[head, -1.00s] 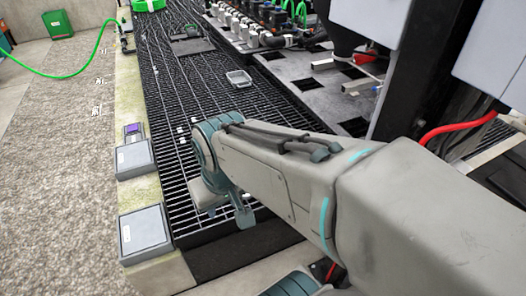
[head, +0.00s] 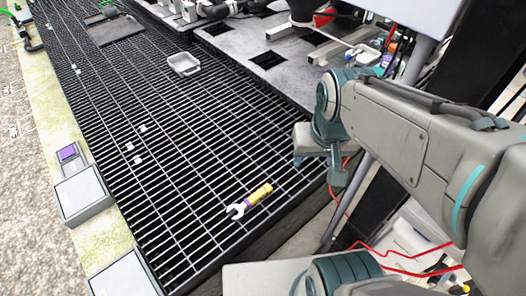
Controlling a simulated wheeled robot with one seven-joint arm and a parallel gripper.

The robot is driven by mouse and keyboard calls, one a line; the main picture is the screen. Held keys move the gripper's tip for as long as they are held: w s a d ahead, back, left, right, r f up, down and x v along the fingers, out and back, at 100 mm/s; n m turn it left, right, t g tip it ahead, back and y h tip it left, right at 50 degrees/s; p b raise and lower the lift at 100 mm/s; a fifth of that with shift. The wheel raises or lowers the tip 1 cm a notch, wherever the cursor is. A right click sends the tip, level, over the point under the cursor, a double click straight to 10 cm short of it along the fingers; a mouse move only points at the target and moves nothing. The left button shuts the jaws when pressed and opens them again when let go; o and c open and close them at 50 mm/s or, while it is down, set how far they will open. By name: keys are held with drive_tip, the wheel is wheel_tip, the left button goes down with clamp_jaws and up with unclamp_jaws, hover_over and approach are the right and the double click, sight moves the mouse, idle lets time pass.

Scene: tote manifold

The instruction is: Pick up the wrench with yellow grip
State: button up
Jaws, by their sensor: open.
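The wrench with yellow grip (head: 250,200) lies on the black grating in the lower middle of the head view. Its silver open-ended jaw points to the lower left and its yellow handle to the upper right. The handle has a purple band. My gripper (head: 318,168) hangs from the end of my arm, above and to the right of the wrench and apart from it. It is open, seen from behind and partly hidden by my arm, and nothing shows between its fingers.
The black grating (head: 180,130) is mostly clear around the wrench. A small grey tray (head: 184,65) and several small white pieces lie farther off. Grey boxes (head: 82,195) line the left ledge. A grey panel with square holes (head: 265,55) stands behind. Red cables hang at the right.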

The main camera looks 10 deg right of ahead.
drive_tip(key=w+a+f+m+g+b, duration=0.2)
drive_tip(key=w+a+f+m+b, duration=0.25)
drive_tip(key=w+f+b, duration=0.55)
drive_tip(key=m+b, duration=0.6)
drive_tip(key=b, duration=0.4)
hover_over(251, 199)
drive_tip(key=shift+g, duration=0.4)
wheel_tip(251, 199, down, 31)
drive_tip(key=shift+s+f, duration=0.1)
drive_tip(key=shift+f, duration=0.05)
drive_tip(key=shift+a+f+b, duration=0.1)
drive_tip(key=shift+f+b, duration=1.1)
drive_tip(key=shift+f, duration=1.6)
drive_tip(key=c, duration=1.2)
